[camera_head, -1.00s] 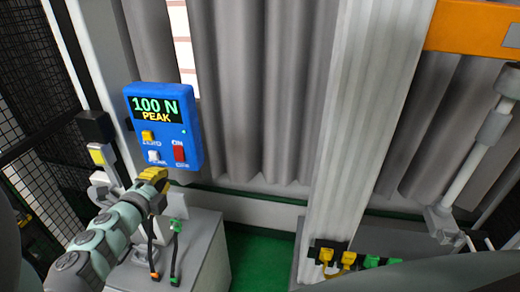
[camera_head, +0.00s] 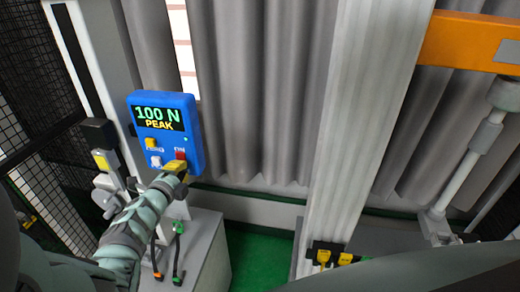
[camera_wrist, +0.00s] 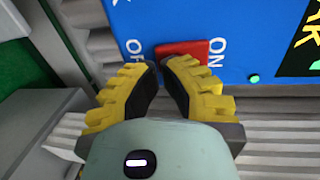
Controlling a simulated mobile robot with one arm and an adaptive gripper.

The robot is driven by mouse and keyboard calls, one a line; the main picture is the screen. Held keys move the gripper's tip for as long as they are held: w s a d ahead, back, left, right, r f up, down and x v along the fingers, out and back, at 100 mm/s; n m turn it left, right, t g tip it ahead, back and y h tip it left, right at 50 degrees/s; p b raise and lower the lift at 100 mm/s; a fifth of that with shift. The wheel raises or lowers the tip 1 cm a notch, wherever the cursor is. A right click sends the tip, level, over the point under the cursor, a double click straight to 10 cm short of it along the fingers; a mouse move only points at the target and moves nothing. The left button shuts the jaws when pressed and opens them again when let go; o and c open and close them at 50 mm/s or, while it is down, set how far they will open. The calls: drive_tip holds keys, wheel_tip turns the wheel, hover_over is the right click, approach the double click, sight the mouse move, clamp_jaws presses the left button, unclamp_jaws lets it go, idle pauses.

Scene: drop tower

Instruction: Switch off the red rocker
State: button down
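The red rocker (camera_head: 181,156) is on the lower right of a blue meter box (camera_head: 194,128), whose screen reads "100 N PEAK". My gripper (camera_head: 175,166) is at the rocker and covers its lower part in the head view. In the wrist view, the red rocker (camera_wrist: 183,52) lies between the ON and OFF labels. The yellow-padded fingertips of my gripper (camera_wrist: 161,64) are close together at the rocker's OFF side, with a small gap between them. I cannot tell whether they touch it. A green lamp (camera_wrist: 254,78) is lit on the box.
A yellow button (camera_head: 151,143) and a white button (camera_head: 154,160) sit left of the rocker. A grey pedestal (camera_head: 208,250) with hanging cables stands below the box. A pale column (camera_head: 345,130) rises to the right. Mesh fencing (camera_head: 35,100) is at the left.

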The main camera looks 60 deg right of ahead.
idle(0.4)
drive_tip(key=s+a+f+b, duration=0.2)
drive_tip(key=s+a+b, duration=0.3)
drive_tip(key=a+b, duration=0.4)
drive_tip(key=shift+a+f+h, duration=0.15)
drive_tip(key=shift+a+h, duration=0.25)
drive_tip(key=shift+a, duration=1.15)
